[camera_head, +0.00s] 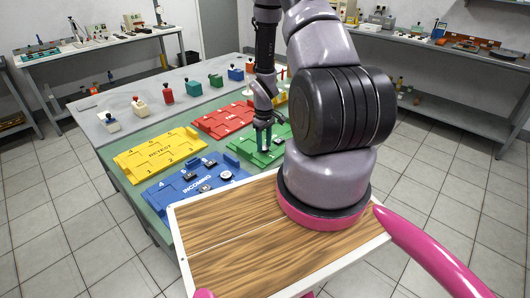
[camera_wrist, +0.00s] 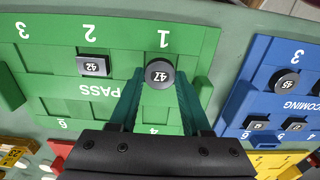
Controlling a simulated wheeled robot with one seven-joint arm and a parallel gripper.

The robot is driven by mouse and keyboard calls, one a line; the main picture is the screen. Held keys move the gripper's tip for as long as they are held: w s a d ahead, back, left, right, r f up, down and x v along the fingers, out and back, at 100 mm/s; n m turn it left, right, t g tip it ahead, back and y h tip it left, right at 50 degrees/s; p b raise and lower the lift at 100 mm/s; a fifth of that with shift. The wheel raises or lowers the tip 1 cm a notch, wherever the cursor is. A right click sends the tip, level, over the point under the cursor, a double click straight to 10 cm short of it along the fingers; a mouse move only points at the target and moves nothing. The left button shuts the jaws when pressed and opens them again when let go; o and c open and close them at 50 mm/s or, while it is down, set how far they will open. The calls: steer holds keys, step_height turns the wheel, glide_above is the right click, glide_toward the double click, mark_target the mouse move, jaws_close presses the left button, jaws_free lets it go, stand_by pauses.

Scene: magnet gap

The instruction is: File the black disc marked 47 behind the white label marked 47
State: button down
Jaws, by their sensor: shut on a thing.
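The black disc marked 47 (camera_wrist: 158,74) is round and sits between my fingertips in the wrist view. My gripper (camera_wrist: 160,80) is shut on it, over the green PASS board (camera_wrist: 127,42) at the place numbered 1. I cannot tell whether the disc touches the board. In the head view my gripper (camera_head: 265,146) is low over the green board (camera_head: 273,158), and the disc is too small to make out there. I cannot make out a separate white label marked 47 in either view.
A dark square block marked 42 (camera_wrist: 93,65) sits at place 2 of the green board. The blue INCOMING board (camera_head: 182,196) holds several pieces, including a round one marked 45 (camera_wrist: 284,80). Yellow REJECT (camera_head: 142,163) and red (camera_head: 208,126) boards lie nearby. Several coloured objects stand behind.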

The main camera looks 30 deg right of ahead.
mark_target(264, 147)
steer(key=shift+r, duration=1.9)
